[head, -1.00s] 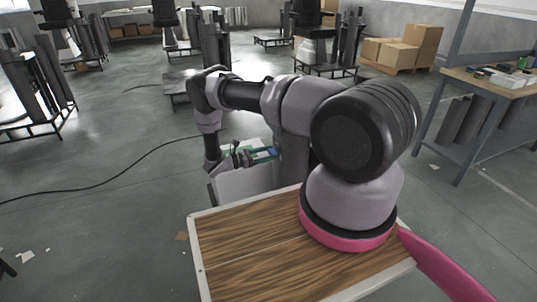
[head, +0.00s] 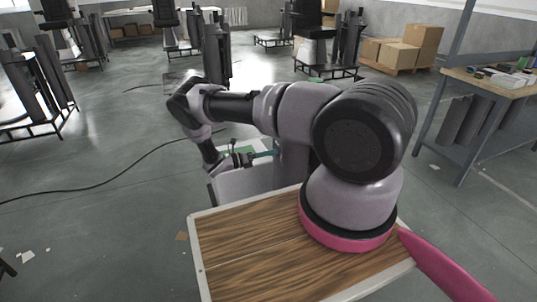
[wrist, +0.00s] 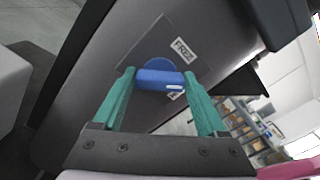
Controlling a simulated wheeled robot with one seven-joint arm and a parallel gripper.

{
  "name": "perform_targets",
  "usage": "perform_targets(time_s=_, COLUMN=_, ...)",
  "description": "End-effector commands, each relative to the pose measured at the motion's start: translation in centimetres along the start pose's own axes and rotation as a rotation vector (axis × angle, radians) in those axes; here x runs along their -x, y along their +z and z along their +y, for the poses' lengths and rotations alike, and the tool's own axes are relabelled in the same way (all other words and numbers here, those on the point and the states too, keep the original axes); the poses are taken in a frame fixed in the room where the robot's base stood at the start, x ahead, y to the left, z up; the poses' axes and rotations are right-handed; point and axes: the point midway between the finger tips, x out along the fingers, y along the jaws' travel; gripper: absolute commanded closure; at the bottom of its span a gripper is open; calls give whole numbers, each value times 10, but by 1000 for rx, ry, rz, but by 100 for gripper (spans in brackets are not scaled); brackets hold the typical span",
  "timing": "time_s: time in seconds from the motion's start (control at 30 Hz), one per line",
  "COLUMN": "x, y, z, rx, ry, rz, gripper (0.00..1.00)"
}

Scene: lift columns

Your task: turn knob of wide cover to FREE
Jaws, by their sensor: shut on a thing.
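The blue knob (wrist: 161,78) sits on the dark grey wide cover (wrist: 110,75) in the wrist view. Its grip bar lies across the picture, with a white mark near its right end. The FREE label (wrist: 183,48) is above and right of the knob. A second label (wrist: 177,95) is mostly hidden below the knob. My gripper (wrist: 158,75) is shut on the knob, one teal finger at each end of the bar. In the head view my gripper (head: 264,154) is beside the column, and the knob is hidden there.
A dark block (wrist: 280,18) juts in at the top right of the wrist view. In the head view a workbench (head: 490,78) stands right and cardboard boxes (head: 405,48) stand behind. A black cable (head: 90,187) lies on the open floor at left.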

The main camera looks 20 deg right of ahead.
Motion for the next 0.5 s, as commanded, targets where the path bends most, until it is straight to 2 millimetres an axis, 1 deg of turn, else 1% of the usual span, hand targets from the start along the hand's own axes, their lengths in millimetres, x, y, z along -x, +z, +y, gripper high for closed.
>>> perform_targets(time_s=0.5, x=0, y=0, z=3, rx=487, ry=1, rz=-1, gripper=81)
